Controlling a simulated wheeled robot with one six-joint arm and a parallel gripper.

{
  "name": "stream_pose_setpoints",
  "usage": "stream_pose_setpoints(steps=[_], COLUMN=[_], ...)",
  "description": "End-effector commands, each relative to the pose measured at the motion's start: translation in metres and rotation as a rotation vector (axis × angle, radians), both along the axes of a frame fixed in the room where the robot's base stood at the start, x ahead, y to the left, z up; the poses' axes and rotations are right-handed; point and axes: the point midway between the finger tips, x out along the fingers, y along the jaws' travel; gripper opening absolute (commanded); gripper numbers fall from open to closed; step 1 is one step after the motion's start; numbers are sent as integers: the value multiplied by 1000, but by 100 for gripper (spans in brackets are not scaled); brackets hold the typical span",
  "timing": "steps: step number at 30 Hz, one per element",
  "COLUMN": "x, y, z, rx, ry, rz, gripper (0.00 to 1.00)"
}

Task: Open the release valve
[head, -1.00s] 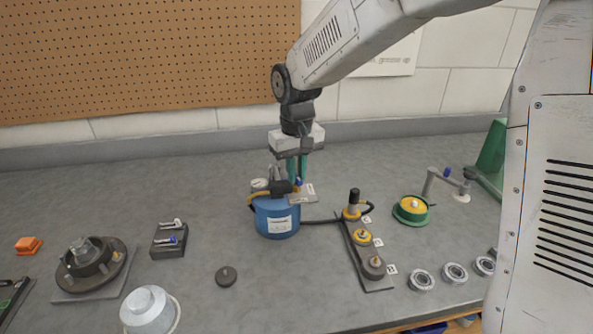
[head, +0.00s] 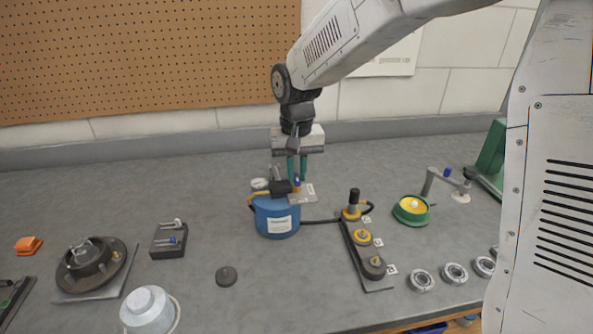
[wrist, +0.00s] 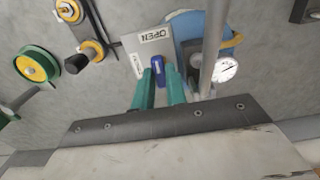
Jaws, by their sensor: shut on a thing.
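The release valve's small blue lever (head: 297,182) stands at the right of the top of a blue canister (head: 277,222). A grey plate (head: 309,196) lies beside it; in the wrist view this plate (wrist: 135,55) carries a label reading OPEN. My gripper (head: 297,179) is above the canister, pointing down. In the wrist view the blue lever (wrist: 157,64) sits between the tips of the teal fingers of my gripper (wrist: 159,70), which is shut on it. The lower part of the valve is hidden by the lever and fingers.
A pressure gauge (wrist: 226,69) and a grey post (wrist: 211,50) stand close beside my fingers. A black hose (head: 320,222) runs from the canister to a plate with several yellow fittings (head: 362,237).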

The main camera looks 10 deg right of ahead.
Motion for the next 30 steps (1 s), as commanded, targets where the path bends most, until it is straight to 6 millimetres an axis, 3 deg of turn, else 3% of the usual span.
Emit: stream_pose_setpoints(steps=[2, 3, 5, 15, 30], x=[1, 1, 1, 1, 1], y=[0, 0, 0, 0, 0], z=[1, 1, 1, 5, 75], rx=[1, 1, 1, 1, 1], ry=[-4, -4, -4, -4, -4], rz=[0, 0, 0, 1, 1], gripper=[0, 22, 35, 35, 35])
